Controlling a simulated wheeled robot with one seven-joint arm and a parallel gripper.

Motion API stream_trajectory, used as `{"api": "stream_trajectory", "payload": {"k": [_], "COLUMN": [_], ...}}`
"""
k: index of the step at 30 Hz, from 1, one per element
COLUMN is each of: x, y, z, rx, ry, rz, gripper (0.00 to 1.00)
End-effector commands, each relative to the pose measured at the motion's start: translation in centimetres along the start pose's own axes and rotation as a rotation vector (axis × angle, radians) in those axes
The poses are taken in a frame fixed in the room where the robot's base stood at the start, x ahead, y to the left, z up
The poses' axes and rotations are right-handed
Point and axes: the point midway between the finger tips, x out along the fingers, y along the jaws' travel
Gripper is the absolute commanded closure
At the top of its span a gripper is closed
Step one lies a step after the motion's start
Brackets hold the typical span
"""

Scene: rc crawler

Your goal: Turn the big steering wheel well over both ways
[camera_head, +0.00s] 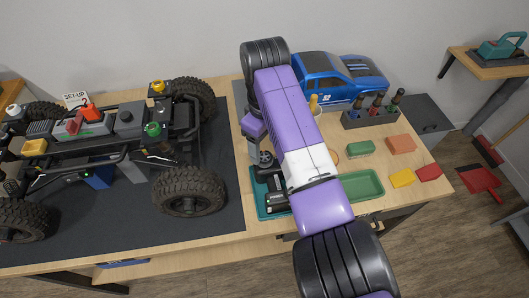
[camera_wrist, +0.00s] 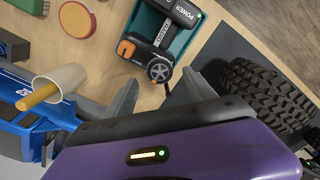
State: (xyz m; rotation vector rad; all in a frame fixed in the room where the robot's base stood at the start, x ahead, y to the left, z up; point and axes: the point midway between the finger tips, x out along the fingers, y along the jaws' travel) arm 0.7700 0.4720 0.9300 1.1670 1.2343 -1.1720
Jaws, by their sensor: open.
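A black radio transmitter (camera_wrist: 168,28) lies in a teal tray (camera_wrist: 187,42). Its grey spoked steering wheel (camera_wrist: 159,70) has an orange part (camera_wrist: 125,48) beside it. The transmitter (camera_head: 275,196) also shows in the head view, partly covered by my arm, with the wheel (camera_head: 264,159) at its far end. In the wrist view my gripper (camera_wrist: 160,82) is open, with one finger on each side of the wheel and a visible gap to it. I cannot tell how far above the wheel the fingertips are. The fingertips are hidden in the head view.
The crawler chassis (camera_head: 125,125) with big tyres stands on a dark mat at the left. A blue truck body (camera_head: 340,78) and a cup (camera_wrist: 62,84) holding a yellow stick are near. A green tray (camera_head: 361,186) and coloured blocks lie at the right.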

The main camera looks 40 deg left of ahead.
Motion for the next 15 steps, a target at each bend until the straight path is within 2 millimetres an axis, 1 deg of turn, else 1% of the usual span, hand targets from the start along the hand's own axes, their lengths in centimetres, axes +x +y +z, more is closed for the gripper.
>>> {"api": "stream_trajectory", "payload": {"k": [1,3,6,10,15], "x": [0.8,1.9,3.1,4.1,4.4], "y": [-0.1,0.0,0.0,0.0,0.0], "z": [0.0,0.0,0.0,0.0,0.0], "rx": [0.000,0.000,0.000,0.000,0.000], "ry": [-0.002,-0.001,-0.001,0.001,0.001], "rz": [-0.002,0.000,0.000,0.001,0.002], "gripper": [0.36,0.36,0.36,0.36,0.36]}}
